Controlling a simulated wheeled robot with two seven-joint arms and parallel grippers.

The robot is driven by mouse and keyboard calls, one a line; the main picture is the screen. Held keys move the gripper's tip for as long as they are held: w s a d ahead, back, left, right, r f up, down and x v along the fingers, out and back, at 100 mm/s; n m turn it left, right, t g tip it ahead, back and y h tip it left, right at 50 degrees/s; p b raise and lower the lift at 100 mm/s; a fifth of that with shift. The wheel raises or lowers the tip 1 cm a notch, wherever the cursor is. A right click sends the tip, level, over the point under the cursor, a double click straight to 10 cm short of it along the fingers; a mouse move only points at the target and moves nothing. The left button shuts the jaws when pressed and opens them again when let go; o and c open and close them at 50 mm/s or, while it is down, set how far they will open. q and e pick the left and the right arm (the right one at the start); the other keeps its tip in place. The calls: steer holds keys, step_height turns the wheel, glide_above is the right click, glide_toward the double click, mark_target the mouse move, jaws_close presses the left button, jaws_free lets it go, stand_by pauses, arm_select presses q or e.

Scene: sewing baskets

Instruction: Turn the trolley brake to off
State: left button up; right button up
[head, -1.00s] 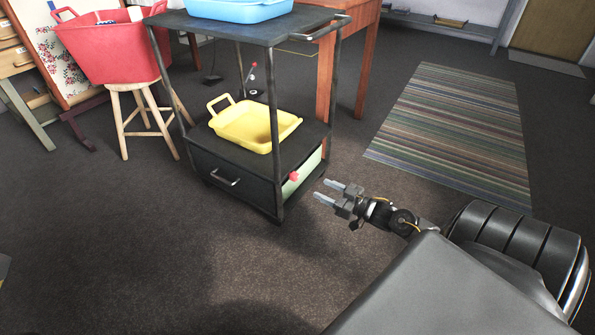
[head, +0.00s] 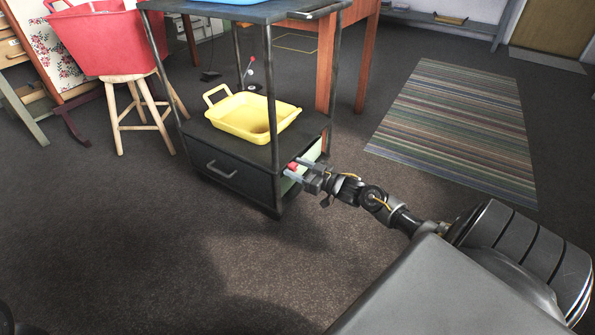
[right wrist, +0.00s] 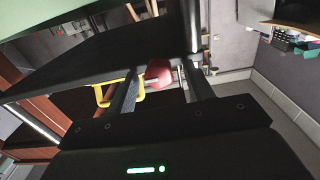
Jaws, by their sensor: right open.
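The trolley (head: 232,160) is a dark metal frame with a lower shelf and a drawer. Its brake shows as a small red knob (head: 292,166) on the pale green right side, low beside the drawer. My right gripper (head: 294,168) is open at the knob. In the right wrist view the red knob (right wrist: 158,74) lies between the two spread fingers (right wrist: 160,85), with visible gaps on both sides. The brake's markings and the rest of its lever cannot be made out. My left gripper does not show.
A yellow tray (head: 240,122) sits on the lower shelf, and a blue tray is cut off on top. A red basket (head: 105,45) rests on a wooden stool (head: 137,110) at left. A wooden table leg (head: 326,70) stands behind. The striped rug (head: 455,130) and front floor are clear.

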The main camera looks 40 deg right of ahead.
steer(key=c, duration=1)
